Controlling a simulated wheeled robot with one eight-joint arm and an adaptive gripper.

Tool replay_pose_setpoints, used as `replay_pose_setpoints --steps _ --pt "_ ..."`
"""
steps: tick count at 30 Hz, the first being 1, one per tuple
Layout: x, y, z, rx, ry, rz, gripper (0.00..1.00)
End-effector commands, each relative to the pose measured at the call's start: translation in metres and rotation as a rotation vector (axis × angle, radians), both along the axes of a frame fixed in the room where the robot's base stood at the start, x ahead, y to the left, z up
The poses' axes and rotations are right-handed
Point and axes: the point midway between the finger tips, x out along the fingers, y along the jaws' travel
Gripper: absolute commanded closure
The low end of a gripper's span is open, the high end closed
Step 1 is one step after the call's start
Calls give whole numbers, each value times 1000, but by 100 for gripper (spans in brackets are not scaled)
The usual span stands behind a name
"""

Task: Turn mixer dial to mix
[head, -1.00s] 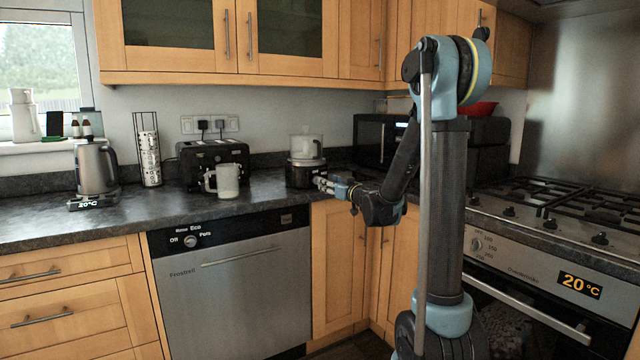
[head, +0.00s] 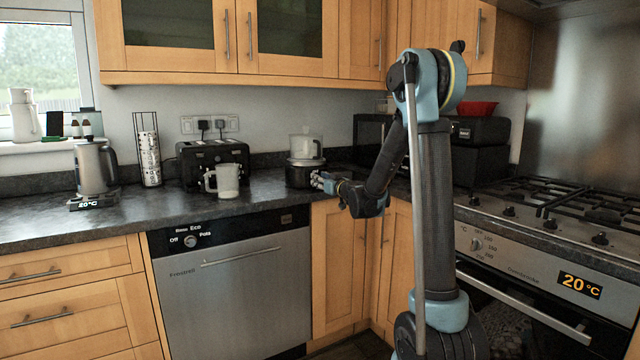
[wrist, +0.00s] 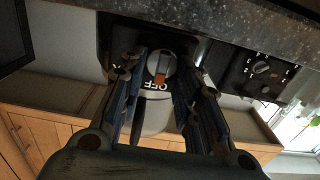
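The mixer (head: 303,173) stands on the counter near the corner, with a dark base and a pale clear bowl on top. My gripper (head: 316,181) is at the right front side of its base. In the wrist view the picture is upside down, and the mixer dial (wrist: 161,66), a round grey knob with an orange mark, shows with the word OFF printed beside it. My gripper (wrist: 160,76) is open there, with one finger on each side of the dial. A gap shows on both sides; I cannot tell how far the fingertips are from its face.
A white mug (head: 226,181) and a black toaster (head: 212,164) stand left of the mixer. A dark microwave (head: 372,140) stands to its right behind my arm. The dishwasher (head: 235,290) is below the counter, and the stove (head: 560,215) is at the right.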

Motion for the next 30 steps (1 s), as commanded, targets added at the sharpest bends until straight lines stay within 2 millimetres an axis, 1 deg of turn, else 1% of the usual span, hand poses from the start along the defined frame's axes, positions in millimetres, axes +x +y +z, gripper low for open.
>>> replay_pose_setpoints --steps 1,2,4,5,14,20,30 --pt "0 0 0 0 0 0 89" --pt "0 0 0 0 0 0 94" --pt "0 0 0 0 0 0 94" --pt "0 4 0 0 0 2 94" --pt "0 -1 0 38 26 0 94" --pt "1 -3 0 132 90 -2 94" --pt "4 -6 -1 388 264 -4 94"
